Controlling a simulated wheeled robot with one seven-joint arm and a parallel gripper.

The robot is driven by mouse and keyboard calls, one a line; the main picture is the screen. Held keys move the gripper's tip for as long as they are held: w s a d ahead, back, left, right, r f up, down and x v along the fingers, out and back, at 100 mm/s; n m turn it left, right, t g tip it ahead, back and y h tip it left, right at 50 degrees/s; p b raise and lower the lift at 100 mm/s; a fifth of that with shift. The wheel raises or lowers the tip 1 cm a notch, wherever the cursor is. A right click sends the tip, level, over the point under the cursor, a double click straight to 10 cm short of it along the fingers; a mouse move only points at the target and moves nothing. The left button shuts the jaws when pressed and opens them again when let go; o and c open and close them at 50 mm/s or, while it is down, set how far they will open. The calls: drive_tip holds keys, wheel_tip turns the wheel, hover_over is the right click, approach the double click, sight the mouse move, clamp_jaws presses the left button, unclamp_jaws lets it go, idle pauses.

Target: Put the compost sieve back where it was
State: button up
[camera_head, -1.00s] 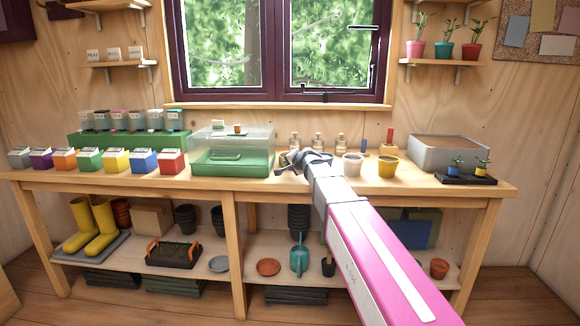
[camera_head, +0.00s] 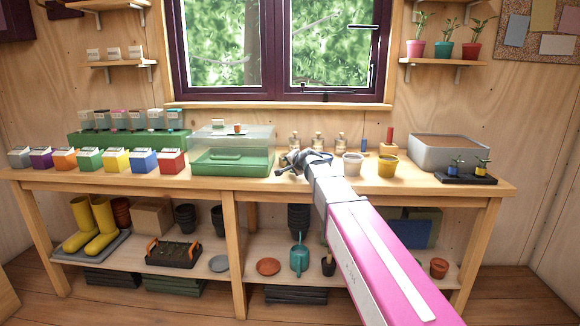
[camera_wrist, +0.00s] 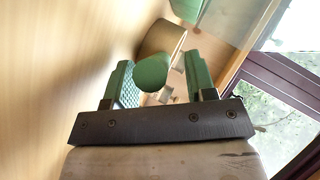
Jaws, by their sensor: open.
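My gripper (camera_wrist: 156,62) is open, with its two green fingers apart in the wrist view. A rounded tan thing with a green round end (camera_wrist: 152,75) sits between and beyond the fingers. It looks like the compost sieve with its handle end towards me, but I cannot be sure. The fingers stand on either side of the green end, and I see no clear contact. In the head view my gripper (camera_head: 286,166) is low over the bench, just right of the green propagator (camera_head: 205,165). The sieve is not clearly visible there, being small and partly behind my gripper.
The wooden bench (camera_head: 240,187) holds seed boxes on the left. Small bottles (camera_head: 318,139) stand behind my gripper. The bench's front edge is near.

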drive_tip(key=v, duration=1.1)
drive_tip(key=shift+d, duration=0.2)
drive_tip(key=shift+s, duration=0.2)
